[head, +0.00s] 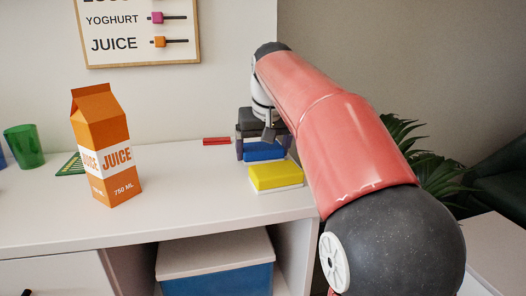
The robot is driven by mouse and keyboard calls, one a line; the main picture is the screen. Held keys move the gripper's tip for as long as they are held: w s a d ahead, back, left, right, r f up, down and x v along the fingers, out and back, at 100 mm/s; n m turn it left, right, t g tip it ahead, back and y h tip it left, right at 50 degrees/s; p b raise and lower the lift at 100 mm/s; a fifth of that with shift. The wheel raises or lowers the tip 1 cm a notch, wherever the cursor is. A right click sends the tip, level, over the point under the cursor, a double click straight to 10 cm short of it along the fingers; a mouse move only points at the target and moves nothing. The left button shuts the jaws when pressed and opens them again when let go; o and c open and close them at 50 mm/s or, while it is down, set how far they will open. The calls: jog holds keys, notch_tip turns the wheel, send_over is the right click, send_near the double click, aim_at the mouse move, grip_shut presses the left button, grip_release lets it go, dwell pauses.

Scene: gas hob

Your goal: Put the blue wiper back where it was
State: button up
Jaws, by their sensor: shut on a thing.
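The blue wiper (264,152) is a blue block with a pale lower edge, near the right end of the white counter. My gripper (264,147) points down over it, with one dark finger at each side, and is shut on it. The arm and hand hide part of the gripper and the far side of the wiper. A yellow wiper (275,176) with a white base lies on the counter just in front of the blue one. I cannot tell whether the blue wiper touches the counter.
A flat red piece (216,141) lies left of my gripper. An orange juice carton (107,147) stands upright farther left, beside a green grid-like item (71,165) and a green cup (25,146). The counter (190,195) is clear between carton and yellow wiper. A plant (429,160) is at right.

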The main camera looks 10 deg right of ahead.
jog(key=o, duration=0.7)
jog(key=shift+r, duration=0.45)
jog(key=p+v, duration=0.3)
jog(key=v, duration=0.8)
jog(key=shift+s, duration=0.25)
